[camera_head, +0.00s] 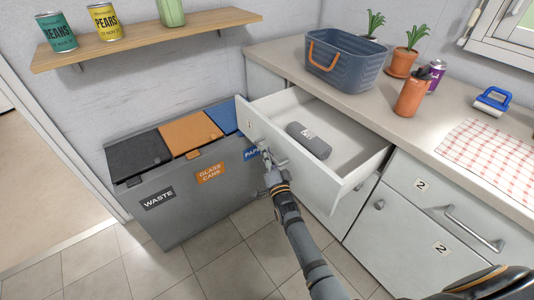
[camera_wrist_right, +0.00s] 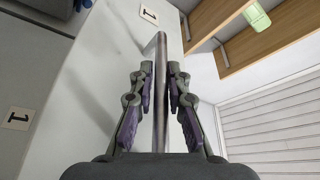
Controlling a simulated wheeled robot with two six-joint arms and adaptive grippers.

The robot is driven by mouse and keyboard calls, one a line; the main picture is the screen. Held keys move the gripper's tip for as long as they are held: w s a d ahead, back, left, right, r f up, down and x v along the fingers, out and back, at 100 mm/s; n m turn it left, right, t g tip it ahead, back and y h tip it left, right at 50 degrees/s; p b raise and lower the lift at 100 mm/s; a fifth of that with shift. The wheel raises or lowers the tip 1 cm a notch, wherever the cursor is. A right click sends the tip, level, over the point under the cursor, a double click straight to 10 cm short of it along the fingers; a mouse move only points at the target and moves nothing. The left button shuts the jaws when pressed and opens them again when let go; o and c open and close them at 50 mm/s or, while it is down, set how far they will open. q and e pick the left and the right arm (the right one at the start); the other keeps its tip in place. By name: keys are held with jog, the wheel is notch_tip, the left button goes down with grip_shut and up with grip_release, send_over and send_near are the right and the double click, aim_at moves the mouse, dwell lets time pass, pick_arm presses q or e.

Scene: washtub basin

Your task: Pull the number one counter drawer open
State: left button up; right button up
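The number one counter drawer (camera_head: 357,178) is pulled well out from the counter, and its white inside shows in the head view. A "1" label (camera_wrist_right: 149,14) is on its front in the right wrist view. My right gripper (camera_head: 268,157) is at the drawer front. In the wrist view its two fingers (camera_wrist_right: 161,88) are closed in on either side of the metal bar handle (camera_wrist_right: 160,50), with almost no gap. The handle is largely hidden by the gripper in the head view. My left gripper is not in view.
A grey cylinder (camera_head: 309,141) lies in the drawer. Waste bins (camera_head: 165,200) stand close left of the drawer. The counter (camera_head: 425,145) holds a blue basket (camera_head: 345,62), an orange bottle (camera_head: 411,95) and plants. Number two drawers (camera_head: 440,205) are at right. Floor (camera_head: 225,275) in front is clear.

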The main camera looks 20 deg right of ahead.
jog(key=o, duration=0.3)
jog(key=shift+s, duration=0.1)
jog(key=v, duration=1.2)
